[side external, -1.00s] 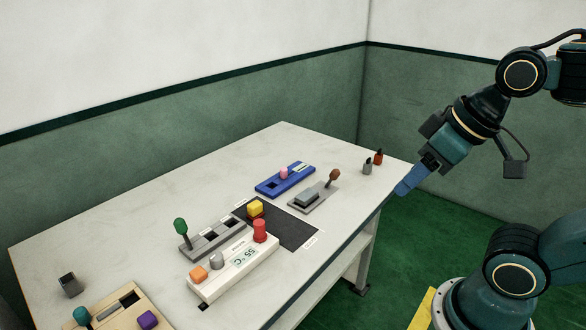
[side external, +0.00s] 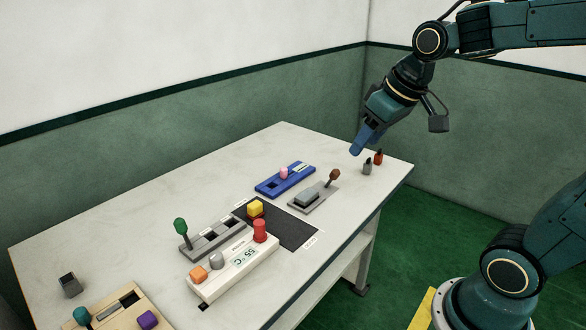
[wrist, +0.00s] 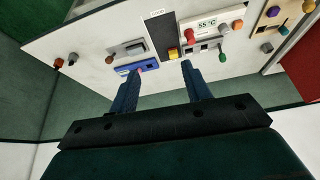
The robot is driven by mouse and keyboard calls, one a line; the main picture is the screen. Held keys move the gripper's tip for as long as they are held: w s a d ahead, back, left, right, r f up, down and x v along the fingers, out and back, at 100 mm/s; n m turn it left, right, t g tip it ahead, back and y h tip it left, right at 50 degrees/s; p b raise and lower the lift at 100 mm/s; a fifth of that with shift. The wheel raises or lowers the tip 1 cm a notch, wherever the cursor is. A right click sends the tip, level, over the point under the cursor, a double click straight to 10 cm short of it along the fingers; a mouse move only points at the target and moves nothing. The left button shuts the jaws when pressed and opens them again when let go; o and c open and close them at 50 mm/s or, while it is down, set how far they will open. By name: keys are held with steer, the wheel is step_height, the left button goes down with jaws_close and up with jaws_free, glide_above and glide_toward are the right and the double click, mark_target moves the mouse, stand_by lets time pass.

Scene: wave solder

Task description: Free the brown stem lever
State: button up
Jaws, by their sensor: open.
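The brown lever (side external: 334,175) stands tilted at the right end of a grey plate (side external: 297,208) near the table's right side. A grey block (side external: 307,198) sits on that plate, left of the lever. In the wrist view the brown knob (wrist: 108,60) shows small beside the plate, left of my fingers. My gripper (side external: 357,151) is above the table's far right part, higher than the lever and apart from it. In the wrist view my gripper (wrist: 160,70) is open with nothing between its fingers.
A blue panel (side external: 270,190) with a pink knob (side external: 284,173) lies behind the plate. Grey (side external: 367,167) and orange (side external: 378,158) upright pieces stand to the right. A black mat (side external: 290,232), yellow block (side external: 255,208) and white 55 °C box (side external: 225,275) lie left.

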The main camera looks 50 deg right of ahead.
steer(key=w+d+f, duration=0.2)
steer(key=w+d, duration=0.4)
steer(key=w, duration=0.1)
steer(key=m, duration=0.2)
glide_above(333, 177)
steer(key=s+d, duration=0.2)
steer(key=s, duration=0.3)
step_height(333, 177, down, 16)
steer(key=shift+w+a+r+g, duration=0.15)
steer(key=shift+w+a+g, duration=0.05)
steer(key=shift+g, duration=0.1)
steer(key=shift+a+x, duration=0.2)
steer(key=shift+x, duration=6.7)
jaws_close()
